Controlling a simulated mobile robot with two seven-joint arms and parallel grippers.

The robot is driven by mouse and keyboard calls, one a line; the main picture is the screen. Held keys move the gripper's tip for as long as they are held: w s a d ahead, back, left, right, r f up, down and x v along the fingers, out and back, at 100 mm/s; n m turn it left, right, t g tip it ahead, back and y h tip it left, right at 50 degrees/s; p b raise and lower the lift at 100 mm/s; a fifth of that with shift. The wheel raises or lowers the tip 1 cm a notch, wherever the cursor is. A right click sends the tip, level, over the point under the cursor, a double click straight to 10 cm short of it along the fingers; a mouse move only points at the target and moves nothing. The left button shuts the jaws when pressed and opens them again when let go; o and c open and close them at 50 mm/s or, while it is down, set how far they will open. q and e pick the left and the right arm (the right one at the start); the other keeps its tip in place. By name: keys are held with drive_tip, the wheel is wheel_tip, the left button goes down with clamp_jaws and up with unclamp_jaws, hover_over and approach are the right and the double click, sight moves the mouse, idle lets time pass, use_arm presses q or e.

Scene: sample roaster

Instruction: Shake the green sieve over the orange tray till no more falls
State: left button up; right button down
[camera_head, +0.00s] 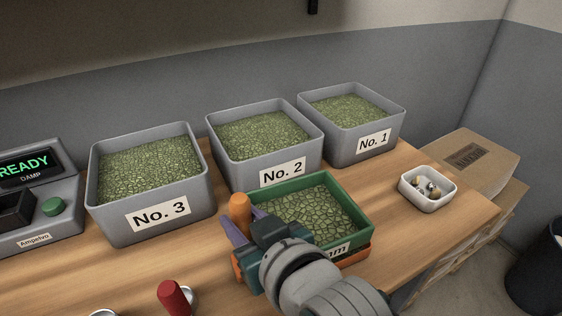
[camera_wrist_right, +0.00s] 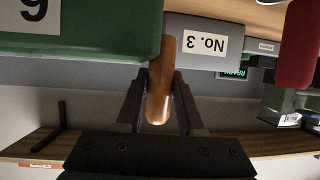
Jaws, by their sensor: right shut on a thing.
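The green sieve (camera_head: 363,210) is full of green beans and has a lettered label on its front wall. It also shows in the right wrist view (camera_wrist_right: 110,30). My right gripper (camera_head: 243,222) is shut on the sieve's orange-brown handle (camera_wrist_right: 160,95), at the sieve's left end. The orange tray (camera_head: 358,257) shows as a strip along the front right under the sieve. The sieve hides most of the tray, its inside included. I cannot tell whether the sieve touches it. My left gripper is not in view.
Grey bins No. 3 (camera_head: 112,222), No. 2 (camera_head: 225,165) and No. 1 (camera_head: 343,150), full of beans, stand behind. A white dish (camera_head: 428,204) of small pieces is at right. A red-handled item (camera_head: 172,296) stands in front. A machine reading READY (camera_head: 62,225) is at left.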

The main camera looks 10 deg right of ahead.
drive_tip(key=shift+s+a, duration=0.2)
drive_tip(key=shift+a, duration=0.7)
wheel_tip(320, 180, up, 5)
drive_tip(key=p, duration=0.4)
drive_tip(key=shift+p, duration=0.4)
